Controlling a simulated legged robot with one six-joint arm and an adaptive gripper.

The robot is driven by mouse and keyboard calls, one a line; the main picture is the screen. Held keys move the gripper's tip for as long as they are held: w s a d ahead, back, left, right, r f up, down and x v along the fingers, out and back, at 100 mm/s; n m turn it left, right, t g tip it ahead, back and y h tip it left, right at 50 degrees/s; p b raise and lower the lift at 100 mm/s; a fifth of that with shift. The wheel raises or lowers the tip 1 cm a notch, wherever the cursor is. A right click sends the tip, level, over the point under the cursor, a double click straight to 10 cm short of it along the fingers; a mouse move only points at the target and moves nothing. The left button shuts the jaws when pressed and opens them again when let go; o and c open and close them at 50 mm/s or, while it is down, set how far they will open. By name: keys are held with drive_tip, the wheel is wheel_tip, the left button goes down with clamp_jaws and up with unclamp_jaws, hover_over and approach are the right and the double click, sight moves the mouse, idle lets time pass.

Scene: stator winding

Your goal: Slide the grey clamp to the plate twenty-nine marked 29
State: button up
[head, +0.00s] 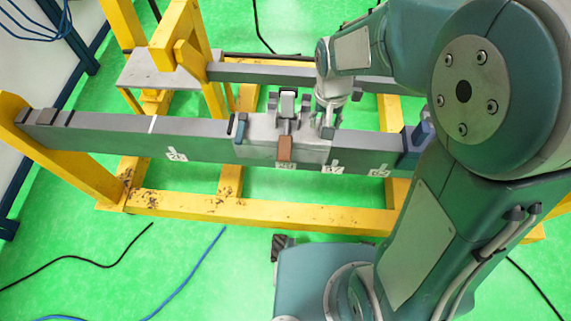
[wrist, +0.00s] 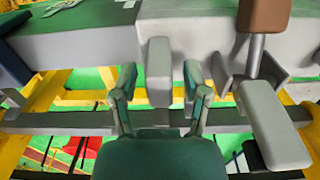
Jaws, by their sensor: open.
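The grey clamp (head: 258,138) sits around the long grey bar, with a brown-tipped lever (head: 285,147) at its front. A small white plate (head: 286,165), which seems to read 29, shows just under the lever at the clamp's lower edge. My gripper (head: 330,112) is at the right part of the clamp, pointing down. In the wrist view my gripper (wrist: 160,78) is open, its two green fingers on either side of a light grey upright block (wrist: 159,60) of the clamp. A gap shows at each finger. The lever's brown end (wrist: 263,14) is at upper right.
The grey bar (head: 203,140) rests on a yellow frame (head: 250,211). Other white number plates are at left (head: 176,154) and right (head: 333,168), (head: 379,171). A blue block (head: 418,140) is at the bar's right end. Cables (head: 188,272) lie on the green floor.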

drive_tip(key=shift+r, duration=5)
